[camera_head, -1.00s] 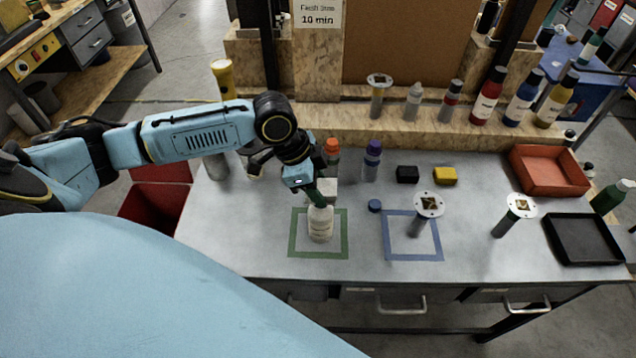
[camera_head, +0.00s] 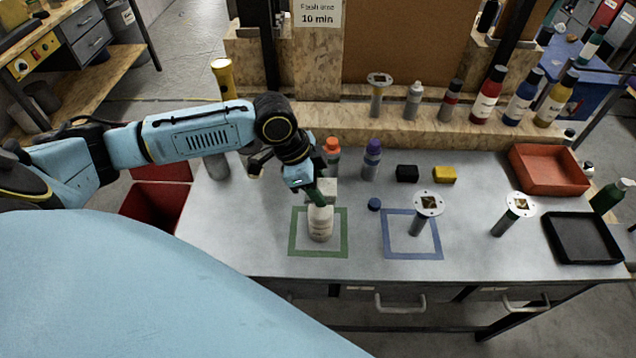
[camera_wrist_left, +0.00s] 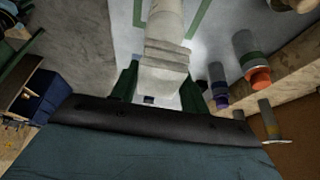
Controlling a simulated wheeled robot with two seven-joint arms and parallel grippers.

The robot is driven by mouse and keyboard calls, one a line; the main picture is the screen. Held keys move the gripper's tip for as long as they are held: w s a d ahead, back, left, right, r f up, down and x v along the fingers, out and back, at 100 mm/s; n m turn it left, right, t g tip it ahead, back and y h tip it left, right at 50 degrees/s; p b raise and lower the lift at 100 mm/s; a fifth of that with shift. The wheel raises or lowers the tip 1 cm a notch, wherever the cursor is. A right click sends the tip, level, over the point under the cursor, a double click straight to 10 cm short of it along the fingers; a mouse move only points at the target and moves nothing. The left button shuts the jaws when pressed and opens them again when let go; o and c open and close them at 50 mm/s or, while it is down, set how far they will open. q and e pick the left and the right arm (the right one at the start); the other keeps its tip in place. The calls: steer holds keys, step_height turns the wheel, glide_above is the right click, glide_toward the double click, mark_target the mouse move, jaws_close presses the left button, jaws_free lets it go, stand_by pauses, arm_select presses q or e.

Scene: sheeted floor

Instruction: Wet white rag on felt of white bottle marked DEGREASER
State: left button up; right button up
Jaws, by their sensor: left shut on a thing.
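The white bottle (camera_head: 320,224) stands inside the green taped square. Its label is too small to read. My left gripper (camera_head: 318,198) reaches down from behind, its green fingers shut on the bottle's upper part. In the left wrist view the bottle (camera_wrist_left: 165,20) extends away beyond the fingers (camera_wrist_left: 158,88). A pale block-like thing (camera_head: 328,188), perhaps the white rag, shows just behind the fingers, partly hidden; I cannot tell whether it touches the bottle. The felt cannot be made out. My right gripper is not in view.
A blue taped square (camera_head: 412,258) holds a round-topped stand (camera_head: 428,205); another stand (camera_head: 518,207) is further right. Orange-capped (camera_head: 332,150) and purple-capped (camera_head: 372,160) bottles stand behind. A red tray (camera_head: 549,188) and black tray (camera_head: 583,262) lie at right. The front middle is clear.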

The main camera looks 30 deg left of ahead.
mark_target(329, 186)
arm_select(q)
steer(key=shift+s+f+p, duration=0.1)
steer(key=shift+p, duration=0.25)
stand_by(1.2)
step_height(329, 186, up, 5)
steer(key=p, duration=0.5)
steer(key=shift+f, duration=0.1)
steer(key=shift+r, duration=1.15)
